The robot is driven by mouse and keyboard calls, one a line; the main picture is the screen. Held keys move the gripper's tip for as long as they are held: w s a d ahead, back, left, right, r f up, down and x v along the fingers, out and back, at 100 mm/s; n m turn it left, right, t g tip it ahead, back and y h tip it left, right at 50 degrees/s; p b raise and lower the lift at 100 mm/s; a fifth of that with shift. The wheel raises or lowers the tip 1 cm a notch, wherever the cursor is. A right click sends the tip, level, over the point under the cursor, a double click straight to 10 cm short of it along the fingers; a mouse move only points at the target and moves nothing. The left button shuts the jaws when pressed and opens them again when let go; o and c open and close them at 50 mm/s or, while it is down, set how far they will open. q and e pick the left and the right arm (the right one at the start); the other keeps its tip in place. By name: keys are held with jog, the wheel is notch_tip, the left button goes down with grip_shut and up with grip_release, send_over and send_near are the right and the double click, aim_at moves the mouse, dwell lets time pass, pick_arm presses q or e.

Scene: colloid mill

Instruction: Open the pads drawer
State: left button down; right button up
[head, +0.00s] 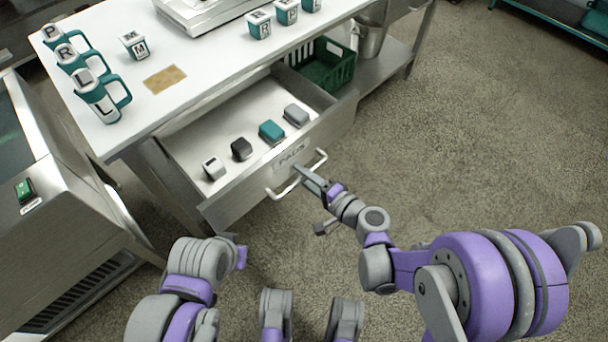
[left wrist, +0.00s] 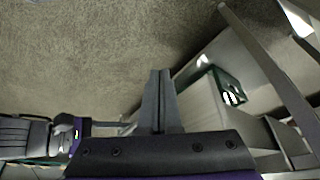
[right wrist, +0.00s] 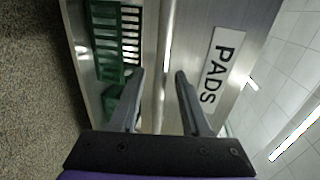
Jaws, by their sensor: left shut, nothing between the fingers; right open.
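The pads drawer (head: 232,207) stands pulled out from under the white-topped table. Its front carries a PADS label (head: 290,154), which also shows in the right wrist view (right wrist: 219,68), and a metal bar handle (head: 284,190). Several small blocks lie inside, grey, black and teal. My right gripper (head: 305,175) is open at the middle of the handle. In the right wrist view the bar (right wrist: 168,40) runs between its spread fingers (right wrist: 158,85); I cannot tell whether they touch it. My left gripper (left wrist: 159,75) is shut and empty, low over the floor, away from the drawer.
A green basket (head: 325,66) sits beside the drawer, with a metal bucket (head: 371,38) on the lower shelf. Lettered mugs (head: 98,97) and cups (head: 259,25) stand on the table (head: 190,75). A steel machine (head: 60,220) is at left. Floor at right is clear.

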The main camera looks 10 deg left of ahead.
pick_arm(q)
jog(key=shift+s+r+p, duration=0.1)
jog(key=shift+r+p, duration=0.55)
jog(key=shift+r, duration=0.1)
pick_arm(e)
jog(key=v, duration=1)
jog(key=shift+s+d, duration=0.3)
jog(key=s+d+n+g+h, duration=0.5)
jog(key=s+d+n+h, duration=0.2)
jog(key=s+d+h, duration=0.65)
pick_arm(q)
notch_tip(320, 180, up, 25)
jog(key=w+t+p, duration=0.1)
jog(key=p, duration=2.1)
pick_arm(e)
notch_tip(320, 180, up, 26)
jog(key=d+y, duration=0.1)
jog(key=d, duration=0.1)
jog(key=shift+s+f+n+t, duration=0.2)
jog(key=shift+n+t, duration=0.1)
jog(key=shift+t, duration=0.1)
